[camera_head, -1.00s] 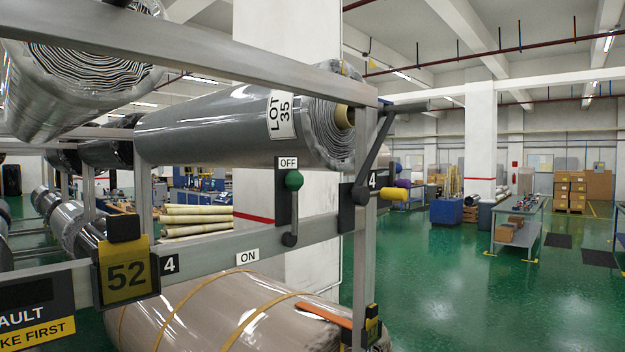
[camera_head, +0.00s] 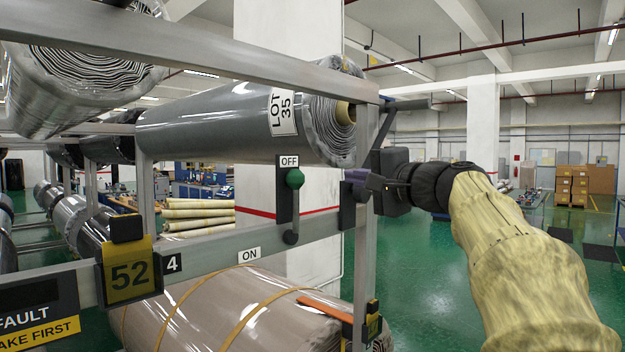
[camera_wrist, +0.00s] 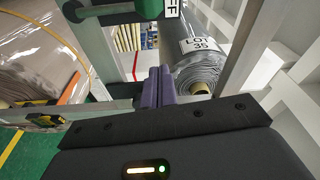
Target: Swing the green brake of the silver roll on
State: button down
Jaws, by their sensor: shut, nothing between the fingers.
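The silver-grey roll (camera_head: 220,122) marked LOT 35 lies on the rack's upper level; its layered end also shows in the wrist view (camera_wrist: 196,72). The green-knobbed brake (camera_head: 294,180) stands upright on the rack's front rail, its knob just under the OFF label (camera_head: 289,160) and its pivot below. The ON label (camera_head: 248,255) is lower left of the pivot. The knob also shows at the top left of the wrist view (camera_wrist: 97,11). My gripper (camera_head: 358,181) is right of the brake, apart from it, by the rack's end post. Its purple fingers (camera_wrist: 158,88) are shut and empty.
The rack's end post (camera_head: 363,262) stands beside my fingers. A tan strapped roll (camera_head: 215,305) lies below. A number 52 plate (camera_head: 129,277) hangs left. The green floor at right is open.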

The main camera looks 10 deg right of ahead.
jog(key=shift+w+a, duration=0.1)
jog(key=shift+w, duration=0.05)
jog(key=p, duration=0.7)
send_over(295, 203)
jog(key=d, duration=0.4)
jog(key=shift+w+a+f, duration=0.15)
jog(key=shift+w+f, duration=0.1)
jog(key=shift+w, duration=0.15)
jog(key=shift+s+a+f+b, duration=0.1)
jog(key=shift+a+b, duration=0.05)
jog(key=shift+b, duration=0.4)
